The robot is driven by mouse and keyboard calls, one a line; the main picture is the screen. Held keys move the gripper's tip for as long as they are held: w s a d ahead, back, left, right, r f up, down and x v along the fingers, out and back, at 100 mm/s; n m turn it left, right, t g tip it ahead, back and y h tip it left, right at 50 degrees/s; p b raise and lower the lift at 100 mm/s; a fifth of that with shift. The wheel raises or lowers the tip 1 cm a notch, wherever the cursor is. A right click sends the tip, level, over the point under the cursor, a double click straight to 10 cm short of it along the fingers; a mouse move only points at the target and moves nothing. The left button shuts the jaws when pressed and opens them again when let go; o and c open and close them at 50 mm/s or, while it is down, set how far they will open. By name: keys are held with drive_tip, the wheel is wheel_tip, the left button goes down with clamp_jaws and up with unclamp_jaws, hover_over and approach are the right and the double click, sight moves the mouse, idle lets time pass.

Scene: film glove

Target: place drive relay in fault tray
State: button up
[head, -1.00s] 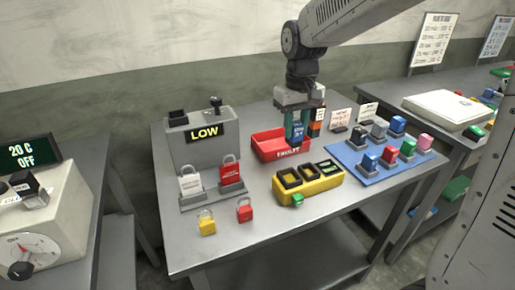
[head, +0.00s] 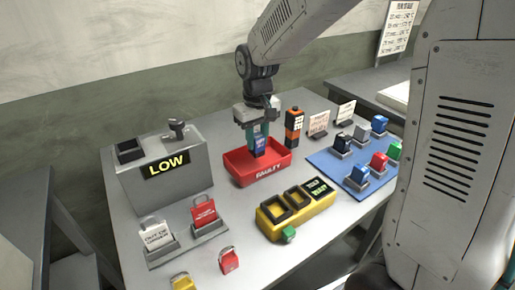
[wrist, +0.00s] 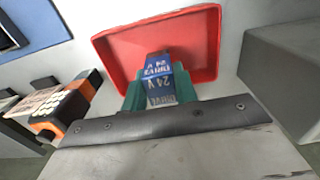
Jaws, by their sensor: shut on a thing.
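The drive relay (head: 259,146) is a blue block with white lettering. The fault tray (head: 270,173) is a red open box marked "FAULTY" on the table. The wrist view shows its red wall (wrist: 110,60) around the relay's far end. The relay is upright over the tray's inside; I cannot tell whether it touches the floor.
An orange and black tester (head: 294,127) stands right of the tray. A yellow block with sockets (head: 285,222) is in front. A grey box reading "LOW" (head: 165,185) stands left. A blue mat (head: 330,165) with several relays lies right.

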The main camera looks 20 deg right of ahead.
sight(257, 148)
drive_tip(key=shift+f, duration=1.75)
drive_tip(key=shift+f, duration=0.1)
drive_tip(key=o, duration=1)
wheel_tip(257, 148, up, 12)
drive_tip(key=shift+r, duration=0.15)
drive_tip(key=s+d+m, duration=0.1)
drive_tip(key=s+d, duration=0.1)
drive_tip(key=s, duration=1.1)
drive_tip(key=s+d+r+m+t, duration=0.1)
drive_tip(key=s+d, duration=0.1)
drive_tip(key=s, duration=1.2)
drive_tip(key=shift+r, duration=0.15)
drive_tip(key=shift+d, duration=0.1)
